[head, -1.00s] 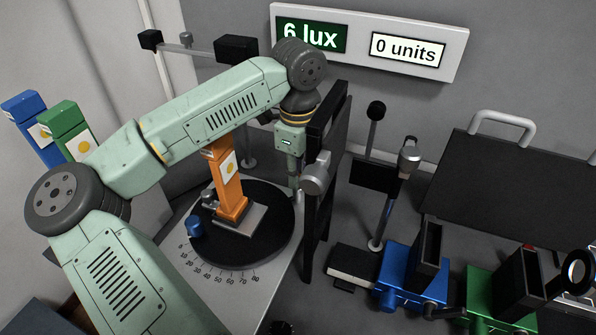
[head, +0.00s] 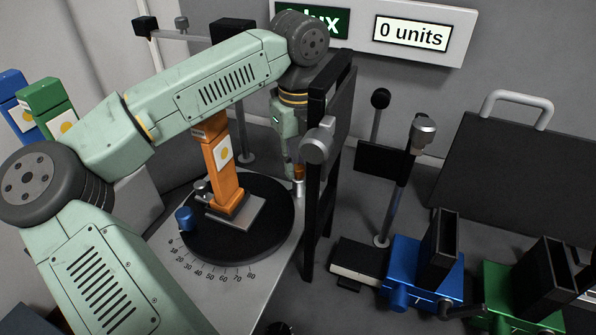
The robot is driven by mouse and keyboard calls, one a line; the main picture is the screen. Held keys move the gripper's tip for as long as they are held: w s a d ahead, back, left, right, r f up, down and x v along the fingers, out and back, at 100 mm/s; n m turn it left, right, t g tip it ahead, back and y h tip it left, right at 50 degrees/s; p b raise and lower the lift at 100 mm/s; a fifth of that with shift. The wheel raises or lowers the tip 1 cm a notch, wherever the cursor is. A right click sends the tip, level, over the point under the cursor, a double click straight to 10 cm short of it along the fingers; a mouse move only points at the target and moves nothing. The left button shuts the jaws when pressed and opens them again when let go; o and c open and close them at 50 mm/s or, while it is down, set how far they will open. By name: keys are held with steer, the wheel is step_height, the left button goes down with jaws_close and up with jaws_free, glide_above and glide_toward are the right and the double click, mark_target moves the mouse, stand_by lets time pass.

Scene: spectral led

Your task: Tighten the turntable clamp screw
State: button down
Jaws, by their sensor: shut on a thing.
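The black round turntable (head: 205,247) lies on a grey plate with a degree scale at its front. An orange upright block (head: 219,160) with a white label stands on it on a small metal base. A blue knob (head: 184,218) sits by the turntable's left rim. My gripper (head: 292,170) points down at the turntable's far right edge, partly behind a black upright frame. Its narrow jaws are closed at a small copper-and-silver post (head: 298,181), which looks like the clamp screw. The exact contact is too small to see clearly.
The black frame (head: 313,190) with a grey knob stands close right of my gripper. Blue (head: 410,268) and green (head: 505,288) holders stand at the right. Blue and green blocks (head: 48,105) stand at the left. A wall display (head: 411,33) reads 0 units.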

mark_target(299, 167)
steer(key=m+b, duration=0.1)
steer(key=m, duration=0.2)
steer(key=shift+m+b, duration=0.4)
steer(key=m+b, duration=0.1)
steer(key=m, duration=0.8)
steer(key=shift+m+b, duration=0.4)
steer(key=c, duration=1.4)
jaws_free()
step_height(299, 167, up, 12)
steer(key=shift+r, duration=0.1)
